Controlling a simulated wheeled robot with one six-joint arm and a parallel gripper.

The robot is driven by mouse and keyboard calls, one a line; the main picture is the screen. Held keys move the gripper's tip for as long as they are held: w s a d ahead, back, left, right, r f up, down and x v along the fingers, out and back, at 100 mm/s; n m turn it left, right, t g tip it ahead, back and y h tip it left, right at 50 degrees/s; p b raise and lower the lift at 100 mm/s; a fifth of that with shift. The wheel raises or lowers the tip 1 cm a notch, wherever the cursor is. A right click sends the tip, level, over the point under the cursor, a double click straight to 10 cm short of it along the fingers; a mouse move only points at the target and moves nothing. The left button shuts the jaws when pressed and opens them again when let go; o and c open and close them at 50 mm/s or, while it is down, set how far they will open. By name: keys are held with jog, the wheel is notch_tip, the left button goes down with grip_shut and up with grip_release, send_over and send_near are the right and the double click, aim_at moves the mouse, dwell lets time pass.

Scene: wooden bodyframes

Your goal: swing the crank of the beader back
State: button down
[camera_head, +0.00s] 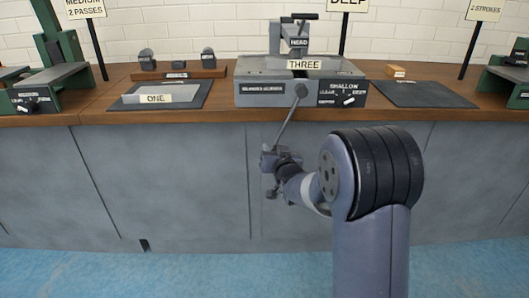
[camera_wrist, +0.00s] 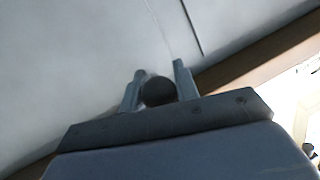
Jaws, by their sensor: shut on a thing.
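The beader (camera_head: 262,88) is the grey machine at the middle of the bench, with labels reading HEAD and THREE. Its crank (camera_head: 288,114) is a thin rod that slopes down and left from a hub on the front face, past the bench edge. My gripper (camera_head: 268,160) is at the crank's low end, in front of the bench's grey front panel. In the wrist view a dark round knob (camera_wrist: 158,92) sits between the two fingers of my gripper (camera_wrist: 160,70), which is shut on it. The fingers partly hide the crank's end in the head view.
A dial panel (camera_head: 343,94) marked SHALLOW and DEEP is right of the crank hub. A dark mat with a plate labelled ONE (camera_head: 155,98) lies left, and an empty-looking dark mat (camera_head: 412,94) lies right. Green machines stand at both sides.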

jog(key=d+r+n+h, duration=0.2)
jog(key=d+n, duration=0.4)
jog(key=d, duration=0.5)
jog(key=d+r+n+g+h+p, duration=0.1)
jog(key=d+r+n+h, duration=0.1)
jog(key=d+n, duration=0.4)
jog(key=shift+s+d+r+h, duration=0.35)
jog(key=shift+d+r, duration=0.3)
jog(key=shift+d, duration=2.05)
jog(key=shift+r, duration=0.15)
jog(key=c, duration=1.4)
grip_release()
jog(key=shift+c, duration=0.2)
jog(key=o, duration=0.4)
jog(key=shift+c, duration=0.2)
